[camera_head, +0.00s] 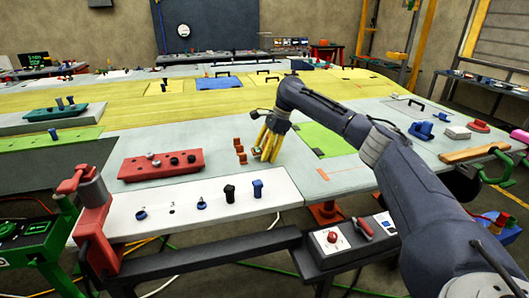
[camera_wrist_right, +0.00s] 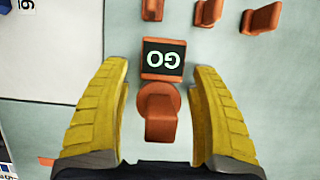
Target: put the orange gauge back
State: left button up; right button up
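The orange gauge (camera_wrist_right: 161,110) has a dark plate marked GO and a raised orange handle. It shows in the right wrist view between the two yellow fingers of my right gripper (camera_wrist_right: 160,112). A gap shows on each side of the handle, so the gripper is open around it, not touching. In the head view my right gripper (camera_head: 266,150) points down at the pale wing surface, and its fingers mostly hide the gauge. My left gripper is in neither view.
Several small orange blocks (camera_head: 240,150) stand close beside my right gripper; they also show in the wrist view (camera_wrist_right: 208,12). A red fixture (camera_head: 165,168) lies to the left. A white strip (camera_head: 185,210) with blue and black knobs runs in front. A green plate (camera_head: 322,140) lies to the right.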

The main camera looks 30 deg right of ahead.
jog(key=v, duration=1.2)
